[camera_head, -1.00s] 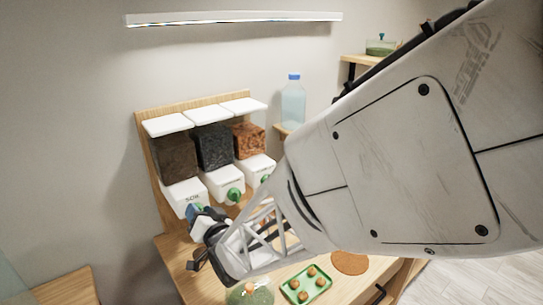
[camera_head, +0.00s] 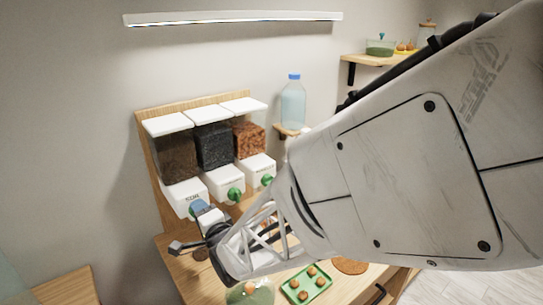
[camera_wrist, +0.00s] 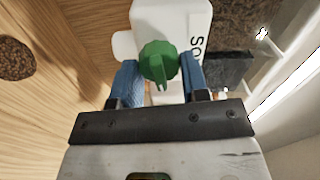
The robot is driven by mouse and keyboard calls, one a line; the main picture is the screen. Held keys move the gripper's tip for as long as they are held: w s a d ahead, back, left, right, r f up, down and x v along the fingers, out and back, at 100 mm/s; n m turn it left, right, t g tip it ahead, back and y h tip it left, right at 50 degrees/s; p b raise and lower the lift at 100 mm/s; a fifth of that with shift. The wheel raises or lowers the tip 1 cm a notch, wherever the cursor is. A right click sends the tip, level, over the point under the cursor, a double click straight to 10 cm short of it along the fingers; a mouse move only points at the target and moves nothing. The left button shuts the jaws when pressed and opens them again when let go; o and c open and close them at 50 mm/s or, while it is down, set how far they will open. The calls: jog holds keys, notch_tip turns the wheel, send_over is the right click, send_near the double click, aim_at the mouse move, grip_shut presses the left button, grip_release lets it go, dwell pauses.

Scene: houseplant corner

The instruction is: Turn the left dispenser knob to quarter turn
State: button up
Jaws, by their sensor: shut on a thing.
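The left dispenser (camera_head: 176,198), labelled SOIL, is a white box under a clear bin of brown soil (camera_head: 178,158). Its green knob (camera_wrist: 158,60) shows in the wrist view between my two blue fingertips, its ridge pointing down in that picture. The label reads sideways there. My gripper (camera_wrist: 160,80) is shut on this knob, with a finger on each side. In the head view my gripper (camera_head: 200,208) is at the front of the left dispenser and hides the knob.
Two more dispensers with green knobs, the middle knob (camera_head: 234,194) and the right knob (camera_head: 267,181), stand close by on the right. Below are a green tray (camera_head: 307,284) with several round brown items and a glass container (camera_head: 250,292). A blue-capped bottle (camera_head: 292,103) stands behind.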

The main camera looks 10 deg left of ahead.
jog(key=shift+m, duration=0.5)
jog(key=o, duration=0.9)
jog(key=shift+s+d, duration=0.1)
jog(key=shift+s, duration=0.05)
jog(key=v, duration=0.7)
jog(key=shift+d, duration=0.2)
jog(key=shift+s+r, duration=0.1)
